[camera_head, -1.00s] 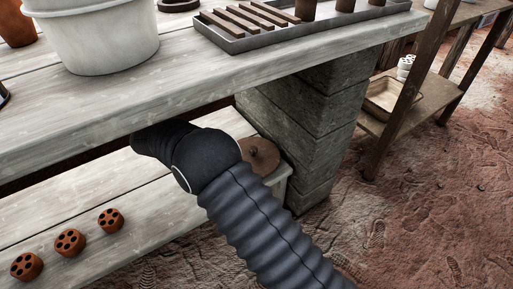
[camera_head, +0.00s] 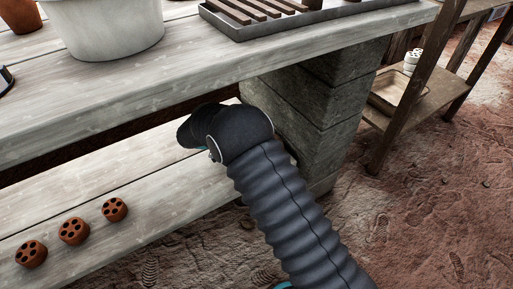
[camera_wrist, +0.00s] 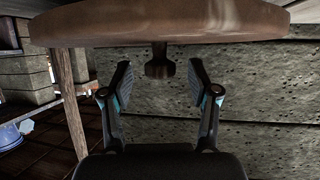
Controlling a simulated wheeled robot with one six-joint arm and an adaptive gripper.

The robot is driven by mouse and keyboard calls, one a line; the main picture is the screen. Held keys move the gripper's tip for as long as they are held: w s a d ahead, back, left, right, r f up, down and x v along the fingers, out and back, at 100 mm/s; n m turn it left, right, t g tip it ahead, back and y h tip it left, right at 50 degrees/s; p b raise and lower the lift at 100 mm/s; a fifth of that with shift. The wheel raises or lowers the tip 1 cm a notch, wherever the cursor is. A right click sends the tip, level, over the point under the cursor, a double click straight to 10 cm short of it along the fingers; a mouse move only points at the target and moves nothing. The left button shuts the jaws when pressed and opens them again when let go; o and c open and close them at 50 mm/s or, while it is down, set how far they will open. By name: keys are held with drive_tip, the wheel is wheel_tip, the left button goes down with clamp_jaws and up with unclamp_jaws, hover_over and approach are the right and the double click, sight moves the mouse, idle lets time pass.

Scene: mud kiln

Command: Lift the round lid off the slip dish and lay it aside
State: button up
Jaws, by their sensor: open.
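The round brown lid (camera_wrist: 100,25) fills the top of the wrist view, seen nearly edge-on. Its knob (camera_wrist: 160,66) points down in that picture, toward my gripper (camera_wrist: 159,70). My gripper is open, with one finger on each side of the knob and a gap on both sides. The slip dish cannot be made out in the wrist view. In the head view my arm hides the lid, the dish and the fingers at the right end of the lower shelf (camera_head: 60,200).
Above the lower shelf is a thick wooden tabletop (camera_head: 200,75) bearing a white tub (camera_head: 105,30) and a grey tray (camera_head: 250,32). A stone block pier (camera_head: 310,125) stands close right of my arm. Several perforated clay pieces (camera_head: 73,231) lie on the shelf at left.

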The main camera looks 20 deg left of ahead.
drive_tip(key=shift+w+d+f, duration=0.15)
drive_tip(key=shift+w+d, duration=0.05)
clamp_jaws()
idle(0.3)
